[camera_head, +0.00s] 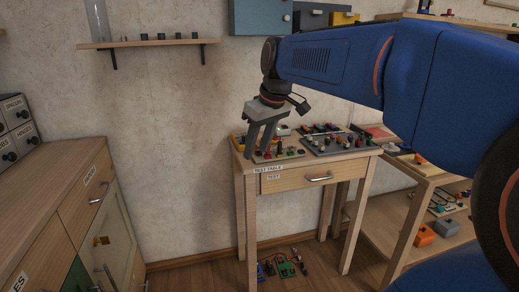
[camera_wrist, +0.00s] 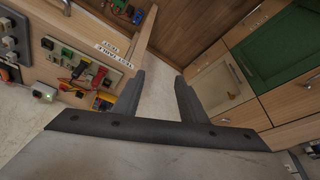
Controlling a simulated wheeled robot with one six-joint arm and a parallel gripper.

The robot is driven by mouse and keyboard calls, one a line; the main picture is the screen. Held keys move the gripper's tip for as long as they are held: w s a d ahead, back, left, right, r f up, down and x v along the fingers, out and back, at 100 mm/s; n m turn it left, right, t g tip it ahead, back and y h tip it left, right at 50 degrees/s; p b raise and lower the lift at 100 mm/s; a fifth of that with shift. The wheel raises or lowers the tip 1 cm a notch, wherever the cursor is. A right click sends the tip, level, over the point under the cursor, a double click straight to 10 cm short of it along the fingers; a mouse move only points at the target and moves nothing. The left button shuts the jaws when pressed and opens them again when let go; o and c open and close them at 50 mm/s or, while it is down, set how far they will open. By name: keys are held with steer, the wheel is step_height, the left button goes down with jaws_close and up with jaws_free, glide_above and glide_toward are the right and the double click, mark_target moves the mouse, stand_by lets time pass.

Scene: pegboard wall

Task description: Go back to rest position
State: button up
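My gripper (camera_head: 262,138) hangs at the end of my blue arm, pointing down over the left part of the wooden test table (camera_head: 290,183). In the wrist view the gripper (camera_wrist: 157,95) shows two dark fingers spread wide apart with nothing between them. Bare wall and floor show past the fingers. The table carries small boards (camera_head: 335,142) with coloured parts. In the wrist view the table's labelled edge (camera_wrist: 118,46) lies to the left of the fingers. I cannot tell the exact height of the fingertips above the table.
A wooden cabinet (camera_head: 75,200) with drawers stands at the left. A wall shelf (camera_head: 150,43) is above, with blue, grey and yellow boxes (camera_head: 262,17) to its right. Floor between cabinet and table is clear.

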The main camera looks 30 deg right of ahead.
steer(key=shift+s+a+f, duration=0.15)
steer(key=shift+s, duration=0.1)
stand_by(0.4)
steer(key=s+a+f+m, duration=0.1)
steer(key=s+a+f, duration=0.2)
steer(key=s+f, duration=0.6)
steer(key=s+a+f+m, duration=0.1)
steer(key=s+a+f, duration=0.2)
steer(key=s+f, duration=0.5)
steer(key=shift+s+a+f+m+t+h, duration=0.3)
steer(key=shift+s+a+f+h, duration=0.1)
steer(key=shift+s, duration=0.15)
